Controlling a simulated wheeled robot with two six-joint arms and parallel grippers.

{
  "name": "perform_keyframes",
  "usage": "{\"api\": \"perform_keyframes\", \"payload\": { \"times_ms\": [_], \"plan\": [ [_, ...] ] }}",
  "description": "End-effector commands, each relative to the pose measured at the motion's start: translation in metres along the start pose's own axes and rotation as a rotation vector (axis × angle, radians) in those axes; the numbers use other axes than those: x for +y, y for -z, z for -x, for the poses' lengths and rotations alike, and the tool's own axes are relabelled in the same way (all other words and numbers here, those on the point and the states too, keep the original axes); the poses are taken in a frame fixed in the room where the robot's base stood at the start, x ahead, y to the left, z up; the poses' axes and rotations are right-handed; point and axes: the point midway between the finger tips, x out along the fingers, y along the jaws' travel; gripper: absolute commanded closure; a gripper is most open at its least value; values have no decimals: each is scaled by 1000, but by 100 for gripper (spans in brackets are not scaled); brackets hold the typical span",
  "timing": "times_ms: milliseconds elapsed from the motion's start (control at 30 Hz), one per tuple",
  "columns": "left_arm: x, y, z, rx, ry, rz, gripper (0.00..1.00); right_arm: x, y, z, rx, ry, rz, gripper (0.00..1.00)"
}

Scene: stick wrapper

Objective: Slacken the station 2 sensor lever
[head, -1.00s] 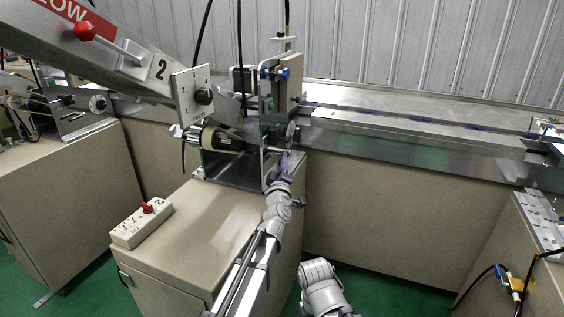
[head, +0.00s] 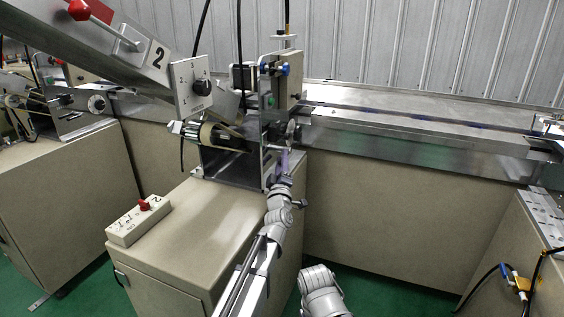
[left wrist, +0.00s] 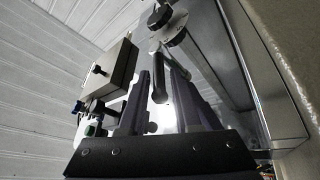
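My left gripper (head: 284,160) reaches up to the right side of this bracket, just below a round knob (head: 291,128). In the left wrist view, the two dark fingers of my left gripper (left wrist: 163,98) stand apart. A grey lever (left wrist: 158,78) shows in the gap between them, and I cannot tell whether they touch it. In the head view the lever is largely hidden at the fingertips. My right gripper is not in view.
A white dial plate (head: 193,88) stands close to the left of the bracket. A control box with a red switch (head: 138,222) lies on the cabinet top (head: 200,230). A metal conveyor (head: 420,135) runs off to the right. Yellow fittings and cables (head: 520,284) are at lower right.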

Motion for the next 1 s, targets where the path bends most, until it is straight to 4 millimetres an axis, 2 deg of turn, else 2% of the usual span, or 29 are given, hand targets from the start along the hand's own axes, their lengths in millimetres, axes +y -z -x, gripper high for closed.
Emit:
{"api": "perform_keyframes", "payload": {
  "times_ms": [33,133,467,667,900,1000],
  "plan": [
    [0,0,0,0,0,0,61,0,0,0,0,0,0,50],
    [0,0,0,1,0,0,52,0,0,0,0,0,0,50],
    [0,0,4,1,-1,-1,52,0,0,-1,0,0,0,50],
    [-1,0,25,0,-1,-1,52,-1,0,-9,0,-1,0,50],
    [-2,0,65,0,-1,0,52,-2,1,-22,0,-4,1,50],
    [-1,0,76,0,-1,0,52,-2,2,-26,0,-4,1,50]
  ]
}}
